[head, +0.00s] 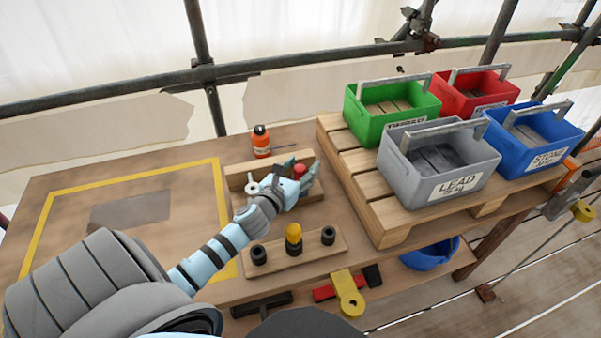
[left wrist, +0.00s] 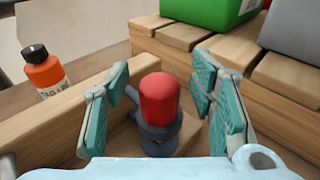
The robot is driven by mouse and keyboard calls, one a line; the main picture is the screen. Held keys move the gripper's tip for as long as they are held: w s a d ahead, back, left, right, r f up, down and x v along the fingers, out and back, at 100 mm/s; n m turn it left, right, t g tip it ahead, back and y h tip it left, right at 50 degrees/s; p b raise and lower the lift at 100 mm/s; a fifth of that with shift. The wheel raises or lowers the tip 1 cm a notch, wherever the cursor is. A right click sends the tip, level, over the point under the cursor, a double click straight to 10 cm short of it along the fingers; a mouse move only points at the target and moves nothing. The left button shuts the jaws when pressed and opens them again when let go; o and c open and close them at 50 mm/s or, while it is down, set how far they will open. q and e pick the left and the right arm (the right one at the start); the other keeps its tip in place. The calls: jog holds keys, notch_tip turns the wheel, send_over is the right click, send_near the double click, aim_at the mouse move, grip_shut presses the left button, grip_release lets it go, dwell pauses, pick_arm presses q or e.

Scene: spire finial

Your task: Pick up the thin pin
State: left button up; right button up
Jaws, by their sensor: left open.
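My left gripper (head: 303,182) reaches over a low wooden tray (head: 238,181) on the workbench. In the left wrist view its teal-padded fingers (left wrist: 160,82) are open, one on each side of a red-capped dark grey part (left wrist: 159,100). The red cap (head: 299,170) also shows at the fingers in the head view. I cannot tell whether the fingers touch it. A pale small part (head: 252,187) is in the tray, left of the gripper. A thin rod (head: 286,147) lies behind the tray. I cannot tell which of these is the thin pin. My right gripper is not in view.
An orange bottle (head: 261,142) stands behind the tray. A wooden block (head: 274,261) with two black pieces and a yellow-topped one is in front. Green (head: 376,125), red, grey (head: 411,176) and blue bins stand on a pallet (head: 362,194) at right. The bench's left part is mostly clear.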

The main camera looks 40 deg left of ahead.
pick_arm(q)
jog(key=shift+s, duration=0.1)
jog(key=shift+c, duration=0.8)
grip_shut()
